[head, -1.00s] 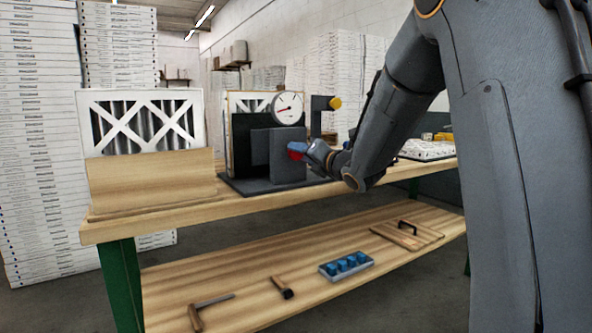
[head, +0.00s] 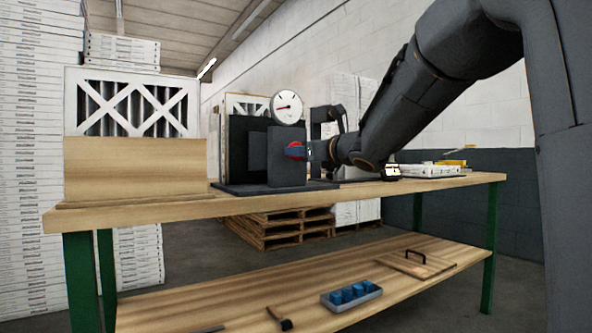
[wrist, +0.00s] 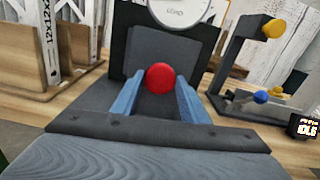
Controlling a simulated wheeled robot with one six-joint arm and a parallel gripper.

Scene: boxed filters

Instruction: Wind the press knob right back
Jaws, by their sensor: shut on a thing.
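The press (head: 287,160) is a dark grey block on a dark base plate on the bench. Its red round knob (head: 295,150) faces right in the head view. The knob also shows in the wrist view (wrist: 161,77), between two blue fingers. My gripper (head: 309,151) is shut on the knob, with one finger on each side of it (wrist: 160,88). A white round dial gauge (head: 287,107) stands above the press, its needle pointing left. In the wrist view the gauge is cut off by the top edge.
A wooden holder with a white-framed filter (head: 130,105) stands at the left of the bench (head: 330,198). Right of the press are a dark post with a yellow knob (wrist: 273,28) and a small display reading IDLE (wrist: 306,128). The lower shelf holds a tray of blue pieces (head: 352,295).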

